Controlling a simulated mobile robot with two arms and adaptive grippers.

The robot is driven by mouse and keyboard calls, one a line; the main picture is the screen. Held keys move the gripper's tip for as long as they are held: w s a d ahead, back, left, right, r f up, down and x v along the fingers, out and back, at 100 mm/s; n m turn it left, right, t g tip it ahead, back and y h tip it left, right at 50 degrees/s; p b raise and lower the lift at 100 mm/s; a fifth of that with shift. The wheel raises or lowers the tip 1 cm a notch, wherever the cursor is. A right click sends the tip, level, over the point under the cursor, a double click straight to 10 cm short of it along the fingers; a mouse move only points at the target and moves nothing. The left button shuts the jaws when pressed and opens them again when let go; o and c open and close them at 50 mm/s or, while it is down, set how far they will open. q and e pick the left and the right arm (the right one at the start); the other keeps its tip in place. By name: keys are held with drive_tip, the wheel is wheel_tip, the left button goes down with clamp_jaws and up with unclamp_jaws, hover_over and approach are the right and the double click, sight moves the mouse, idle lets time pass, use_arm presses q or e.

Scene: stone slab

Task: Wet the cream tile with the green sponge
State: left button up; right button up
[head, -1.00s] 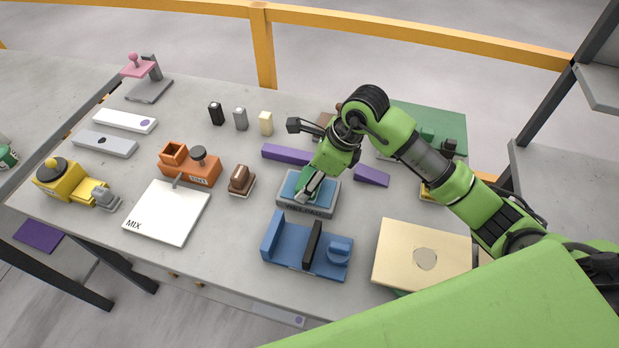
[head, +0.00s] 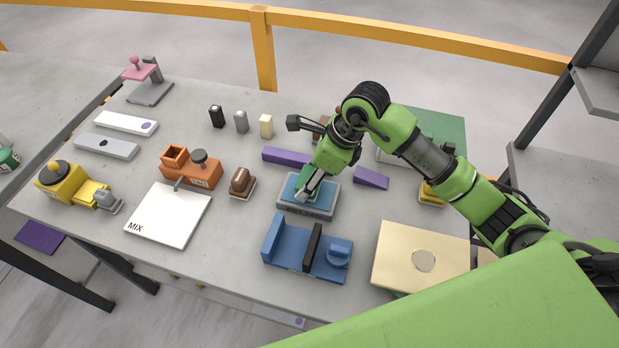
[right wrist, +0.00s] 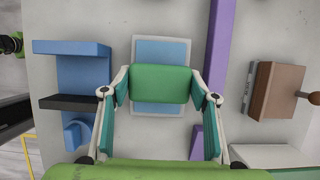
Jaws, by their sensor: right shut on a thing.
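The green sponge (right wrist: 160,84) is gripped between the two fingers of my right gripper (right wrist: 161,90). In the head view, this gripper (head: 312,187) is pointed down at a blue pad in a grey tray (head: 322,213). The cream tile (head: 398,250), a flat square with a round grey mark (head: 424,261), lies at the front right of the slab. My left gripper is not in view.
A blue holder with a dark upright plate (head: 312,245) stands just in front of the tray. Purple bars (head: 285,156) lie behind it. A brown stamp-like block (head: 242,181) and a white MIX board (head: 167,214) are to the left. A brown block (right wrist: 276,91) shows in the wrist view.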

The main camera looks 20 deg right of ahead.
sight(301, 176)
drive_tip(key=shift+r+p, duration=1.25)
drive_tip(key=shift+r, duration=1.35)
